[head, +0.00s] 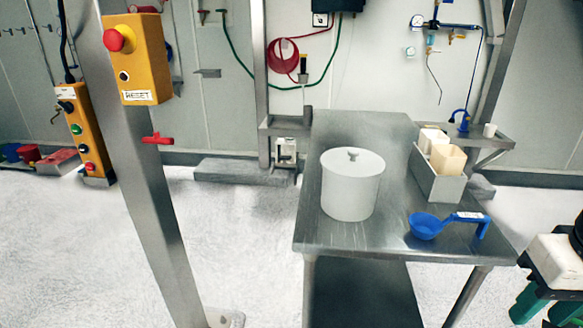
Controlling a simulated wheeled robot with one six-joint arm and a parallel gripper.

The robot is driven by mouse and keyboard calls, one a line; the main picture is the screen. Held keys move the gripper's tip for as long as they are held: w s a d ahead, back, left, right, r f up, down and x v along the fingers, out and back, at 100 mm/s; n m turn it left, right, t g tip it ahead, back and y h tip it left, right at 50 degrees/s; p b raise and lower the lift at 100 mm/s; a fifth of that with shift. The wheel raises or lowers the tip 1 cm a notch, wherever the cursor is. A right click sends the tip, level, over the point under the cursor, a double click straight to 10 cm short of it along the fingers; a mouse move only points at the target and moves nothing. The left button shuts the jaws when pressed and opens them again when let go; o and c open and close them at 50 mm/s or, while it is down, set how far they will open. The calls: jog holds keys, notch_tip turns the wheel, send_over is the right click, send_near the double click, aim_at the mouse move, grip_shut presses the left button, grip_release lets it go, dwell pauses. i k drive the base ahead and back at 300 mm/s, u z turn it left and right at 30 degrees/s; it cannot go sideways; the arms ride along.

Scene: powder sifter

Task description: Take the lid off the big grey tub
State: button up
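The big grey tub (348,200) stands upright on the steel table, left of its middle. It looks pale grey to white. Its round lid (370,164) is on top, with a small grey knob (352,153) at the centre. My gripper (544,311) is at the lower right edge of the head view, partly cut off. Its two green fingers are apart, with nothing seen between them. It is well to the right of the tub and touches neither tub nor lid.
A blue scoop (425,228) lies at the table's front right. A grey bin (437,187) with pale containers stands behind it. The steel table (322,237) has bare room around the tub. A steel post (160,220) with a yellow reset box (138,62) rises at left.

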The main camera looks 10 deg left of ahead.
aim_at(352, 163)
jog(key=u, duration=1.05)
jog(key=i, duration=1)
